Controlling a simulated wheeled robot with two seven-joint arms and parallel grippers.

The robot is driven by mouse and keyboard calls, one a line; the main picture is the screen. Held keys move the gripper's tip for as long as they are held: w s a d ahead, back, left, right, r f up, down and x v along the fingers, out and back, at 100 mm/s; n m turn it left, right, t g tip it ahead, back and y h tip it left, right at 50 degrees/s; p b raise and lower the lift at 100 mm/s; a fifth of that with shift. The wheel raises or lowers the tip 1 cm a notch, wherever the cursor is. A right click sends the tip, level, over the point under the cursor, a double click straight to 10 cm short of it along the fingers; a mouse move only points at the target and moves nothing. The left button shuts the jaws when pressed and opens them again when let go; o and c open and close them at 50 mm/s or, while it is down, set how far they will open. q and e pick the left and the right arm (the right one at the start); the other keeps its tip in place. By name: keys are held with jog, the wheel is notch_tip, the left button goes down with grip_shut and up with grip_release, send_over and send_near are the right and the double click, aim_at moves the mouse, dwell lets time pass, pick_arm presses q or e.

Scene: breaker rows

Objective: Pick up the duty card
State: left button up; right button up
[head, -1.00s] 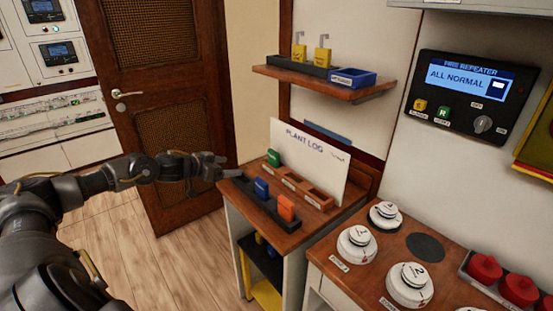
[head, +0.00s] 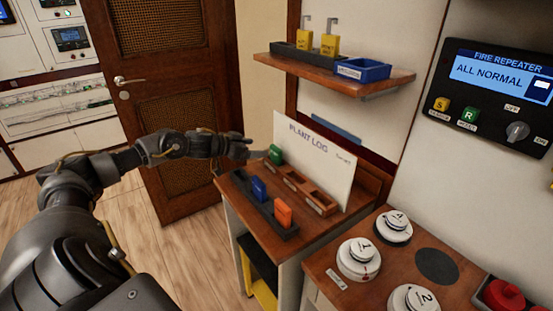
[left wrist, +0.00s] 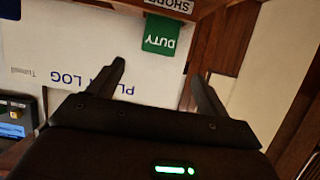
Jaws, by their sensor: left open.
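The duty card is the green card (head: 276,154) standing at the back end of the wooden holder, in front of the plant log board. In the left wrist view the green card (left wrist: 161,35) reads "DUTY" and lies beyond my fingertips, between their lines. My left gripper (head: 258,153) is open and empty, just left of the card in the head view. The left wrist view shows both fingers (left wrist: 157,73) spread, with a gap between them and the card. My right gripper is out of view.
A black rack (head: 264,207) in front holds a blue card (head: 258,188) and an orange card (head: 283,214). The white plant log board (head: 318,160) stands right behind the holder. A shelf (head: 380,84) with yellow tags hangs above. White numbered dials stand on the right counter.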

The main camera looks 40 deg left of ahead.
aim_at(274, 149)
pick_arm(q)
jog(key=b+x, duration=0.2)
jog(key=x, duration=0.4)
jog(key=shift+d+f, duration=0.1)
jog(key=shift+f, duration=0.05)
jog(key=shift+w+d+f+b, duration=0.1)
jog(key=shift+w+b, duration=0.25)
jog(key=shift+w, duration=0.05)
jog(key=shift+w+d, duration=0.1)
jog(key=shift+w, duration=0.05)
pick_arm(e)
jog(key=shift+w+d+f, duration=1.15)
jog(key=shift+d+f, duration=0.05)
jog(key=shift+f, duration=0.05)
pick_arm(q)
jog(key=c, duration=1.1)
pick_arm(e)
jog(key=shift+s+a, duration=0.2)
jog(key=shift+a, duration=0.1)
